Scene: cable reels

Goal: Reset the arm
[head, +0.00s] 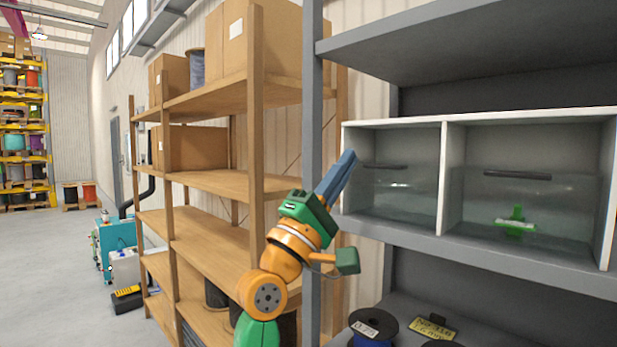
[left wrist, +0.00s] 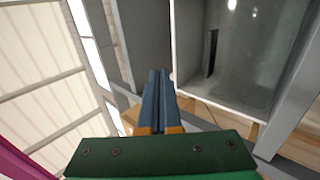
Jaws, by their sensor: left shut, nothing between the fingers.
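My left gripper (head: 347,160) shows in the head view, raised and pointing up and right with its blue fingers together. It is in front of the grey shelf upright and the left edge of the white two-part cabinet (head: 444,180). In the left wrist view the gripper (left wrist: 160,75) has its two blue fingers side by side, shut with nothing between them. The fingertips are near the cabinet's corner in that view; I cannot tell whether they touch it. My right gripper is not in view.
The cabinet has clear fronts with dark handles (head: 517,175); a green object (head: 516,222) is at its right compartment. Cable reels (head: 373,327) stand on the shelf below. A wooden rack (head: 205,185) with boxes is behind my arm. Open floor (head: 55,270) lies at the left.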

